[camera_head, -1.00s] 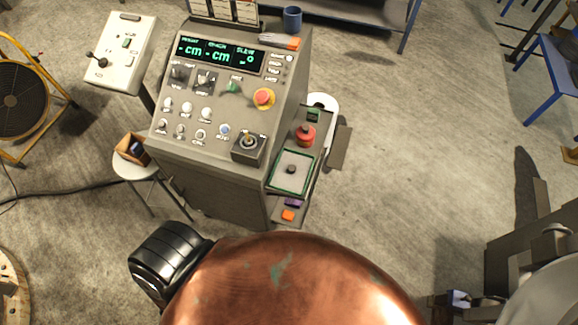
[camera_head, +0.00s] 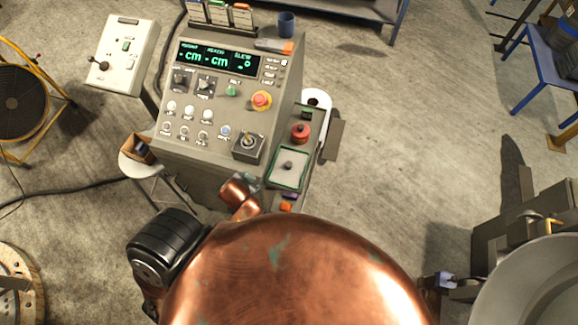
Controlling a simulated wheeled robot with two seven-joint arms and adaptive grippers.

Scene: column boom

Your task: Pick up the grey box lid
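The grey box lid (camera_head: 289,167) is a light grey rectangular plate with a dark knob in its middle and a green edge around it. It lies on the low side shelf to the right of the control console. A copper link of mine shows just left of the lid, in front of the console, apart from the lid in the picture. No fingers can be made out on it. My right gripper is not in view. My copper body hides the floor at the bottom.
The console (camera_head: 215,100) stands behind and left of the lid. A red knob (camera_head: 300,132) sits behind the lid; purple and orange pieces (camera_head: 287,206) lie in front. A stool (camera_head: 140,165) stands left. Floor to the right is clear; a grey machine (camera_head: 515,245) stands lower right.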

